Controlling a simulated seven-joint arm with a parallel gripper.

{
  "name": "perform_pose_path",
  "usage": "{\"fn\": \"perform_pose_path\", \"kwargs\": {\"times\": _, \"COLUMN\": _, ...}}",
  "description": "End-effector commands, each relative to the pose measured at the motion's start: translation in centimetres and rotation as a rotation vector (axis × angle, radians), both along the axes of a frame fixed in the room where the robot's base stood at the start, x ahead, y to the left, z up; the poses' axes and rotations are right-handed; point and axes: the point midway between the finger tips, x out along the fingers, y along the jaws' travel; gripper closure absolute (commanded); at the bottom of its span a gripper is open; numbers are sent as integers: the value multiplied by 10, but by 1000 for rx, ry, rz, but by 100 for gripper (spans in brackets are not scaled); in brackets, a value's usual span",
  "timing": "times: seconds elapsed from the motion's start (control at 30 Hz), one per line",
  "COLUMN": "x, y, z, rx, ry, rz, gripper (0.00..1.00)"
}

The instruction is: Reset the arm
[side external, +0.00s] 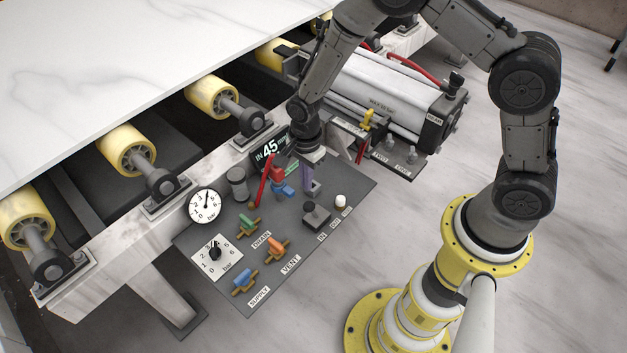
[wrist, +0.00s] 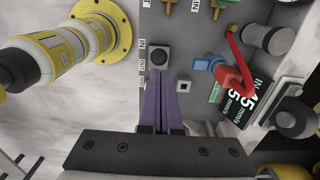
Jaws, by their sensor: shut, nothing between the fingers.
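My gripper (side external: 309,191) is shut with nothing between its purple fingers, and it hangs over the grey control panel (side external: 222,275). In the wrist view the fingers (wrist: 168,76) lie side by side and point towards a black switch block (wrist: 159,56) with a round top. That block also shows in the side view (side external: 316,215), just in front of the fingers. I cannot tell whether the fingertips touch the panel.
The panel also carries green (side external: 247,225), orange (side external: 276,247) and blue (side external: 243,280) valve handles, a round gauge (side external: 205,205), a dial (side external: 215,256) and a white knob (side external: 340,201). A display (side external: 270,148) and a cylinder (side external: 380,95) stand behind. A marble slab (side external: 90,70) lies over yellow rollers (side external: 127,150).

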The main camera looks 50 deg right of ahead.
Motion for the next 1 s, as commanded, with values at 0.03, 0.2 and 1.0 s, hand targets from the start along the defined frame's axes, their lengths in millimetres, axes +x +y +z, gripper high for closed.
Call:
{"fn": "perform_pose_path", "kwargs": {"times": 0.03, "x": 0, "y": 3, "z": 4, "rx": 0, "ry": -2, "rz": 2, "gripper": 100}}
{"fn": "perform_pose_path", "kwargs": {"times": 0.2, "x": 0, "y": 7, "z": 8, "rx": 0, "ry": 0, "rz": -1, "gripper": 100}}
{"fn": "perform_pose_path", "kwargs": {"times": 1.0, "x": 15, "y": -33, "z": 226, "rx": 30, "ry": -406, "rz": 58, "gripper": 100}}
